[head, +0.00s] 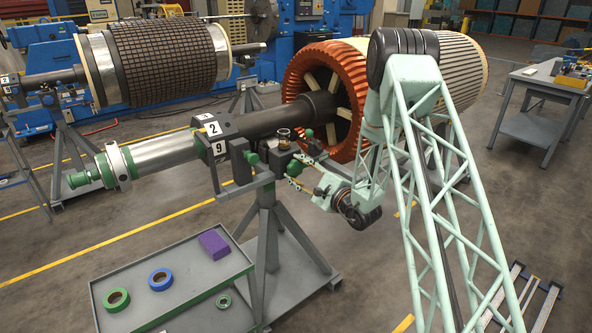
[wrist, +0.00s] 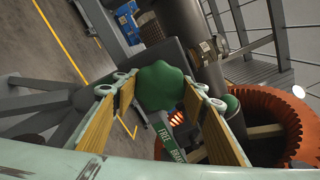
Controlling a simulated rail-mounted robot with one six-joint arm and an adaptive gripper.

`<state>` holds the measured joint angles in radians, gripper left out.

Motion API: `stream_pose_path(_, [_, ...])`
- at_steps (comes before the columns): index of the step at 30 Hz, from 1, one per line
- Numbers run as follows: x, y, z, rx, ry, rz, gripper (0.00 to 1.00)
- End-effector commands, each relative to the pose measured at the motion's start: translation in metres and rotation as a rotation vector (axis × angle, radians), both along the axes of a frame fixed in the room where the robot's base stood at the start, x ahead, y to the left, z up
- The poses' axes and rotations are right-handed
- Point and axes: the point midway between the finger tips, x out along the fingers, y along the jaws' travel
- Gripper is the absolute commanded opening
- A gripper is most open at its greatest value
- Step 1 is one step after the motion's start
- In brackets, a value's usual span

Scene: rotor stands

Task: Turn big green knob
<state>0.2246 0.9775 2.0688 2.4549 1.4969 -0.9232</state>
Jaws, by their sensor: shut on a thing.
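The big green knob (wrist: 163,86) is a rounded, lobed knob in the middle of the wrist view. In the head view it shows only as a small green patch (head: 293,168) at the gripper's tips, mostly hidden. My gripper (wrist: 160,90) has its two yellow-padded fingers on either side of the knob and is shut on it. In the head view my gripper (head: 293,172) reaches in from the right to the side of the stand (head: 268,215). The knob's turn angle cannot be told.
The rotor shaft (head: 270,122) lies over the stand, with an orange-red rotor (head: 325,85) close by. Smaller green knobs (head: 252,157) sit on the stand's head. A grey tray (head: 190,300) with tape rolls and a purple box (head: 214,244) is at front left.

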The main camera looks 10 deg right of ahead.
Motion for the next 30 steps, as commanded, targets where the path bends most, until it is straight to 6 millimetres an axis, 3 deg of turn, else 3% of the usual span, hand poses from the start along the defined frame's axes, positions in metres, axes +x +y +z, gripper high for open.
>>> stream_pose_path(4, [0.000,0.000,0.000,0.001,0.000,0.000,0.29])
stream_pose_path(5, [0.000,0.000,0.000,0.001,0.000,0.000,0.40])
stream_pose_path(9, [0.000,0.000,0.000,0.001,0.000,0.000,0.53])
stream_pose_path(22, [-0.002,-0.001,0.000,0.001,0.000,0.000,0.54])
stream_pose_path(30, [-0.018,-0.010,0.000,0.002,0.002,-0.001,0.54])
